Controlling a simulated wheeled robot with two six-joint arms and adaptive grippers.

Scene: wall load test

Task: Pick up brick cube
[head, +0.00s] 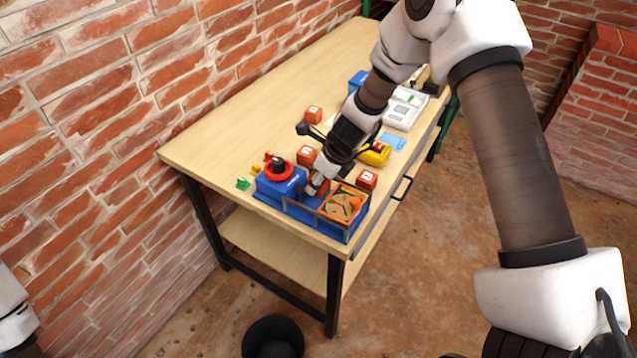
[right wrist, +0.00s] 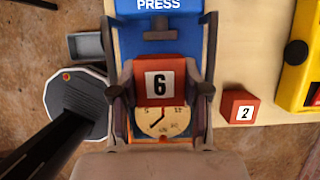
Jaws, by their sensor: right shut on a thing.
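My right gripper (head: 318,184) is low over the blue press (head: 280,183) at the table's near end. It is shut on a red brick cube marked 6 (right wrist: 159,84), with one finger on each side. The cube is over the press bed, in front of the round dial (right wrist: 162,121); I cannot tell if it touches the bed. In the head view the fingers mostly hide it. A second red cube, marked 2 (right wrist: 240,106), stands on the table beside the press. Other red cubes stand farther back (head: 314,114) and behind the press (head: 306,155). My left gripper is out of view.
The wooden table (head: 230,130) stands along a brick wall. A yellow device (head: 376,155), a white device (head: 404,108) and a small green piece (head: 243,183) are on it. The table's far left part is clear.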

